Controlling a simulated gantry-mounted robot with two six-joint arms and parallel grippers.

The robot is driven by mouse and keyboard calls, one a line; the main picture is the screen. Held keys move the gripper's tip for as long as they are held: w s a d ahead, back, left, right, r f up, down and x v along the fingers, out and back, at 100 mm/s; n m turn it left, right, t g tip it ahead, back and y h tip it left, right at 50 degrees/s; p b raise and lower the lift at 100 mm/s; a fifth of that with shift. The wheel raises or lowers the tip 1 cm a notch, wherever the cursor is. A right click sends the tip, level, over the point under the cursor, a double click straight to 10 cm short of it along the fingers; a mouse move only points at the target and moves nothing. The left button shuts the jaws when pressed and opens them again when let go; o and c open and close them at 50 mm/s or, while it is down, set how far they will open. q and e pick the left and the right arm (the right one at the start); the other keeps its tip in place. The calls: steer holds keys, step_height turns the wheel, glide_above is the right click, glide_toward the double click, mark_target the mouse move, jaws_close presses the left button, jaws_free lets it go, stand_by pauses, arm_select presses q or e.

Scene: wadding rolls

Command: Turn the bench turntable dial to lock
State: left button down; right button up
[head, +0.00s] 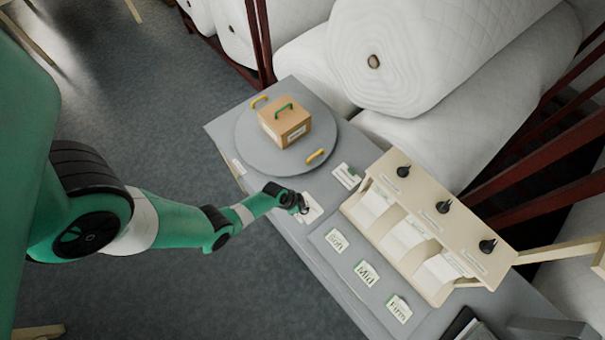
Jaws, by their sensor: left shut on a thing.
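The bench turntable (253,150) is a round grey disc on the left end of the grey bench, with two yellow handles on its rim. A cardboard box (287,127) with a green handle sits on it. My left gripper (301,206) is just below the turntable in the picture, at a small white plate (314,212) on the bench. It is shut on the dial there; the gripper hides most of the dial, and its pointer and marks cannot be read. My right gripper is not in view.
A cream dispenser (425,225) with several black knobs stands to the right. Cards marked Soft, Mid and Firm (367,273) lie before it. A white card with green (346,176) lies nearby. Large white wadding rolls (430,60) lie behind the bench, on dark red racks. Open floor lies left.

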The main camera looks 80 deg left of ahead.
arm_select(q)
steer(key=shift+a+f+m+h+b, duration=0.1)
steer(key=shift+m+h+b, duration=0.65)
steer(key=shift+m, duration=0.95)
steer(key=c, duration=0.9)
jaws_free()
steer(key=shift+o, duration=0.2)
